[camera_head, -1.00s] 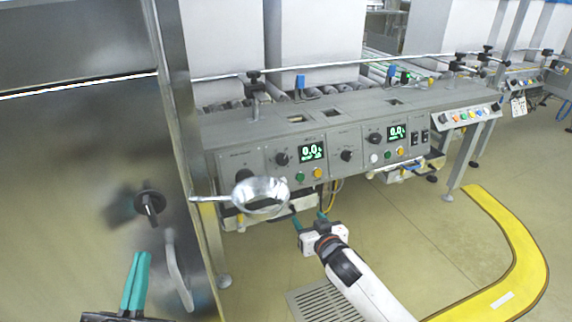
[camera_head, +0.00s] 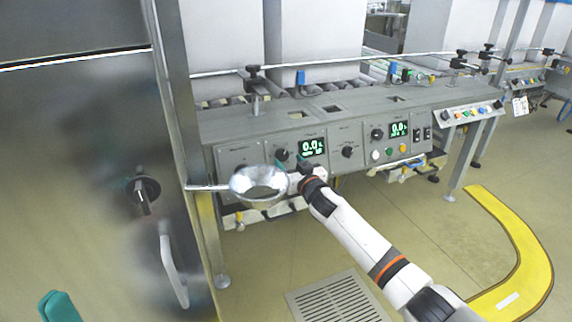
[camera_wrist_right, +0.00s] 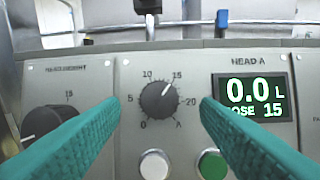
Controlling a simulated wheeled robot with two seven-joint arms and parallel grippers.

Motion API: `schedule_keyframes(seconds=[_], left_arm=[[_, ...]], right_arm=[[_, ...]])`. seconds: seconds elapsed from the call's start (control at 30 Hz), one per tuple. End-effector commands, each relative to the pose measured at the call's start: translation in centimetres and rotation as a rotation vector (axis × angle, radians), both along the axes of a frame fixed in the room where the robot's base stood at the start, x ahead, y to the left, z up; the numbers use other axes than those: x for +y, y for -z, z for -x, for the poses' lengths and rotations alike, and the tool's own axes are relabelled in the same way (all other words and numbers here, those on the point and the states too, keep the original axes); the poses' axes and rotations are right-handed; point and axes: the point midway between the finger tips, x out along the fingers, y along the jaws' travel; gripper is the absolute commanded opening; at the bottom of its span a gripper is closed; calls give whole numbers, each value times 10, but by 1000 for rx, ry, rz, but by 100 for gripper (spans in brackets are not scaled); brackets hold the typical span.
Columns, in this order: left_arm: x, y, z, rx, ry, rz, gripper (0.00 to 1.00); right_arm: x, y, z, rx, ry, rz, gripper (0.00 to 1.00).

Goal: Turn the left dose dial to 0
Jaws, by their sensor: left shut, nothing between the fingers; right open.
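The left dose dial (camera_head: 282,155) is a dark round knob on the grey control panel, left of a green-lit display (camera_head: 312,147). In the right wrist view the dial (camera_wrist_right: 159,99) has its white pointer toward 15, and the display (camera_wrist_right: 251,97) reads 0.0 L, DOSE 15. My right gripper (camera_head: 293,161) is open before the panel. In its wrist view the teal fingertips (camera_wrist_right: 160,106) lie to either side of the dial, apart from it; the remaining distance is hard to tell. My left gripper (camera_head: 60,306) is shut and empty, partly cut off at the lower left.
A shiny round bowl-like piece (camera_head: 259,184) on a rod sticks out before the panel's left end. Another dark knob (camera_wrist_right: 48,122) sits left of the dial. White (camera_wrist_right: 154,165) and green (camera_wrist_right: 212,164) buttons lie below it. A steel cabinet fills the left.

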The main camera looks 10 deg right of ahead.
Motion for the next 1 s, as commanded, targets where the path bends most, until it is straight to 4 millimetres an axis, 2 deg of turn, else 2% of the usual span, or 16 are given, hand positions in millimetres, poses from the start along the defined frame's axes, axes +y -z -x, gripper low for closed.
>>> schedule_keyframes(seconds=[0.03, 0.1, 0.3, 0.67, 0.93, 1.0], left_arm=[[0, 7, 0, -1, 0, 0, 0], [0, 7, -1, -11, 0, -1, 0], [-1, 8, -3, -19, -1, -4, 0], [-1, 7, -4, -23, -1, -5, 0], [-1, 7, -4, -23, -1, -5, 0], [-1, 6, -4, -23, -1, -5, 0]], right_arm=[[2, 2, -8, -2, 0, 0, 57], [4, 2, -16, -2, 1, 1, 57], [7, 0, -29, -1, 0, 1, 57], [8, -1, -32, 0, 0, 1, 57], [8, 0, -32, 0, 0, 1, 13], [8, -1, -31, 0, 0, 1, 12]])
